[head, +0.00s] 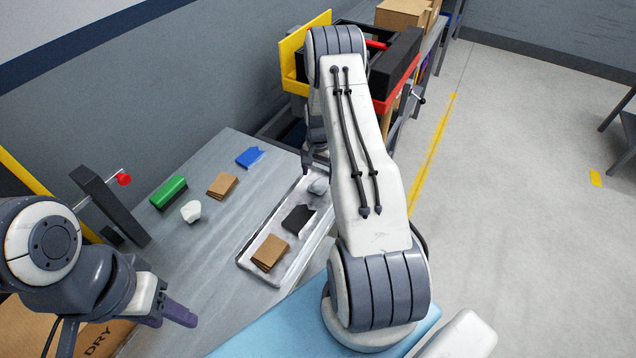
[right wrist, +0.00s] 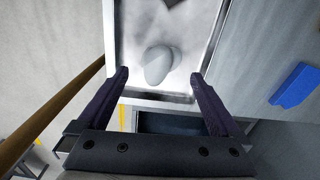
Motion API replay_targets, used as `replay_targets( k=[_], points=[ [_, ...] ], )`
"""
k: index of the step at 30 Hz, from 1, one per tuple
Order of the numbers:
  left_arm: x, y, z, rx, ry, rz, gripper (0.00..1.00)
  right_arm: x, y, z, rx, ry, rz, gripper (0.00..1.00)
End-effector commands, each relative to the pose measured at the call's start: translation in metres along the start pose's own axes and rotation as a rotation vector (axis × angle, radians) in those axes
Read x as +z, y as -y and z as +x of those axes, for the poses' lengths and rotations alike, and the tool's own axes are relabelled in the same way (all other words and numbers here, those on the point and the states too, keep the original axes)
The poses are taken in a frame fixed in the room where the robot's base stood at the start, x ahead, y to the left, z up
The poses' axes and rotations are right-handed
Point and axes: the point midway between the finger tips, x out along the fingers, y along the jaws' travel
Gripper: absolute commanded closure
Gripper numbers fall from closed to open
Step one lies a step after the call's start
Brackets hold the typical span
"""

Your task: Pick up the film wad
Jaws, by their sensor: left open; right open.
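A pale grey rounded lump (head: 318,187), which looks like the film wad, lies in the end of a shallow metal tray (head: 262,277). The right wrist view shows this lump (right wrist: 158,64) on the tray floor. My right gripper (right wrist: 160,74) is open, with a finger on each side of the lump in that view; the height gap cannot be told. In the head view my right arm partly hides this gripper. A white crumpled piece (head: 190,211) lies on the table, outside the tray. My left gripper (head: 180,314) is open and empty at lower left.
The tray also holds a black piece (head: 298,219) and a brown folded piece (head: 270,252). On the table (head: 215,255) lie a green block (head: 168,192), another brown piece (head: 222,185) and a blue piece (head: 250,157). A dark post with a red knob (head: 124,179) stands at left.

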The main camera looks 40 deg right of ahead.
Motion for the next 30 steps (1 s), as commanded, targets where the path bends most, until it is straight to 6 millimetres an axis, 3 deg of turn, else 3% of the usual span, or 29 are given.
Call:
replay_targets(
  k=[6,12,21,27,28,30],
  points=[
    [-0.001,-0.002,-0.021,0.0,0.0,0.002,0.5,-0.002,0.002,0.022,0.002,0.004,-0.001,0.0],
    [-0.002,-0.002,-0.027,0.0,0.0,0.004,0.5,-0.002,0.002,0.045,0.002,0.003,-0.001,0.0],
    [-0.001,-0.002,-0.026,0.0,0.0,0.004,0.5,-0.003,0.003,0.05,0.0,0.001,-0.001,0.0],
    [-0.001,-0.002,-0.026,0.0,0.0,0.004,0.5,-0.003,0.003,0.049,0.001,0.001,-0.001,0.77],
    [-0.001,-0.002,-0.026,0.0,0.0,0.004,0.5,-0.003,0.003,0.049,0.001,0.001,-0.001,0.84],
    [-0.001,-0.002,-0.026,0.0,0.0,0.004,0.5,-0.003,0.003,0.049,0.001,0.001,-0.001,0.85]
  ],
)
